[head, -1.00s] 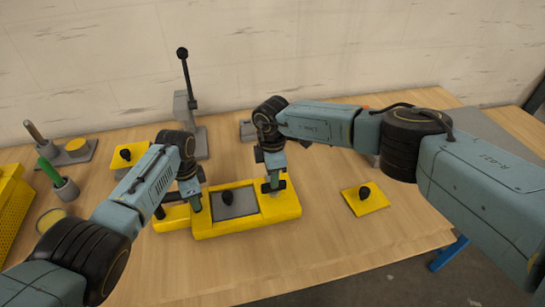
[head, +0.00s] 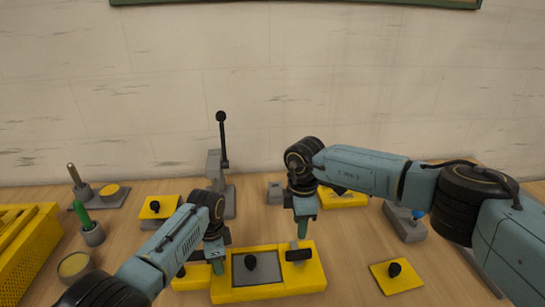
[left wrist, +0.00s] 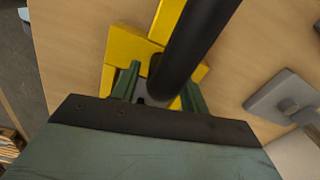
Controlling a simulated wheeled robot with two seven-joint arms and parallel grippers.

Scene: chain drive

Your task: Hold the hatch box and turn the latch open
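The yellow hatch box (head: 268,292) sits on the table with a grey hatch panel (head: 268,277) and black knob (head: 251,262) on top. The dark latch (head: 299,254) is at its right end, its bar lying roughly crosswise. My right gripper (head: 304,228) hangs just above the latch, apart from it; its finger gap is not clear. My left gripper (head: 217,264) is low at the box's left end. In the left wrist view, its green fingers (left wrist: 160,92) lie either side of a black bar's (left wrist: 198,45) lower end, above yellow parts; contact is unclear.
A tall black-knobbed lever (head: 222,140) stands behind the box. A yellow plate with a knob (head: 396,275) lies to the right, another (head: 158,207) at the back left. A green-handled tool in a cup (head: 92,230) and a yellow rack (head: 28,245) stand at left.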

